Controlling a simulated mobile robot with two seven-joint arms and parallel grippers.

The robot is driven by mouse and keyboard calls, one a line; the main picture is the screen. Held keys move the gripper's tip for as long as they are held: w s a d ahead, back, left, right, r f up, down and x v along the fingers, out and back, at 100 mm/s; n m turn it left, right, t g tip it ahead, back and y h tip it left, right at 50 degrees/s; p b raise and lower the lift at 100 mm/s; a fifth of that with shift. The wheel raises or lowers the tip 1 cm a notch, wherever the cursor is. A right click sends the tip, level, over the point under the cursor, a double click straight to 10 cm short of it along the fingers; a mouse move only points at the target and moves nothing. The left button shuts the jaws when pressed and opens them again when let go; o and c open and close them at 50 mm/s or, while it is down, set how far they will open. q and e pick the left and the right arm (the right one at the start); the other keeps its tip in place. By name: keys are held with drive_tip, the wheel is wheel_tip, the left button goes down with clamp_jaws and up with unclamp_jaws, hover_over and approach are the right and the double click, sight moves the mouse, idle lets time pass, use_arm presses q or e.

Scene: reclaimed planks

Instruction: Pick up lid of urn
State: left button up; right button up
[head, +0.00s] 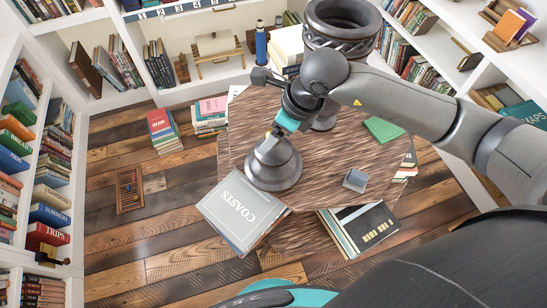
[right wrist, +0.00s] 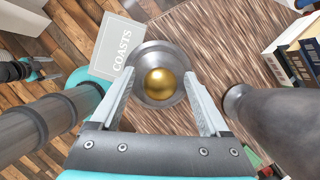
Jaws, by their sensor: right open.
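The grey domed lid (head: 273,168) rests on the round wooden table, apart from the urn. In the right wrist view the lid (right wrist: 160,52) shows from above with a gold knob (right wrist: 160,84). The tall dark grey urn (head: 342,22) stands on the table behind it, its top uncovered; part of it is hidden by my right arm. My right gripper (head: 276,134) points down over the lid. In the right wrist view its open fingers (right wrist: 160,76) are on either side of the knob, with gaps visible. My left gripper (right wrist: 38,70) seems to show small at the left edge there.
A COASTS book (head: 240,212) lies at the table's front left. A small grey block (head: 355,180) and a green book (head: 384,130) are on the table's right side. Bookshelves surround the room, and book stacks (head: 164,130) stand on the plank floor. Floor at left is mostly clear.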

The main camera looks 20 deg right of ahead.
clamp_jaws()
idle(0.7)
drive_tip(key=shift+r, duration=0.1)
idle(0.6)
